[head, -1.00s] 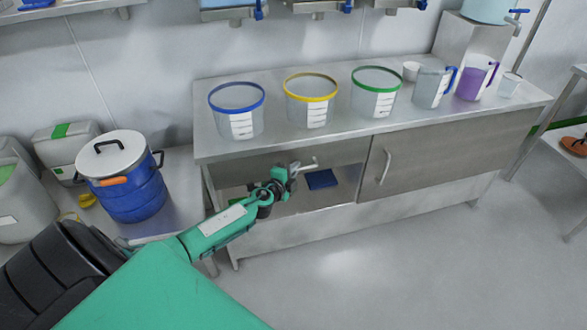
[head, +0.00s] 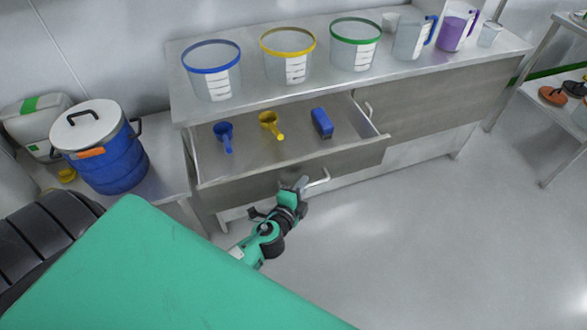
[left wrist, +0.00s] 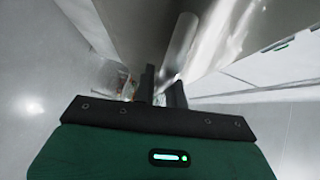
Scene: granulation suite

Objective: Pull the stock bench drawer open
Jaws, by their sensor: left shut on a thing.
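The stock bench drawer (head: 230,176) is pulled out from the left part of the bench (head: 178,108), and its inside shows. A blue scoop (head: 224,133), a yellow scoop (head: 270,124) and a blue block-like item (head: 321,123) lie in it. The pale bar handle (head: 319,180) is on the drawer's front face. My left gripper (head: 301,187) is in front of the drawer, shut on this handle. In the left wrist view the two dark fingers (left wrist: 162,92) sit at the pale handle bar (left wrist: 180,45). My right gripper is not in view.
Blue-, yellow- and green-rimmed clear buckets (head: 211,70) and several jugs stand on the bench top. A blue drum (head: 105,165) stands at left. The floor (head: 400,240) in front is clear.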

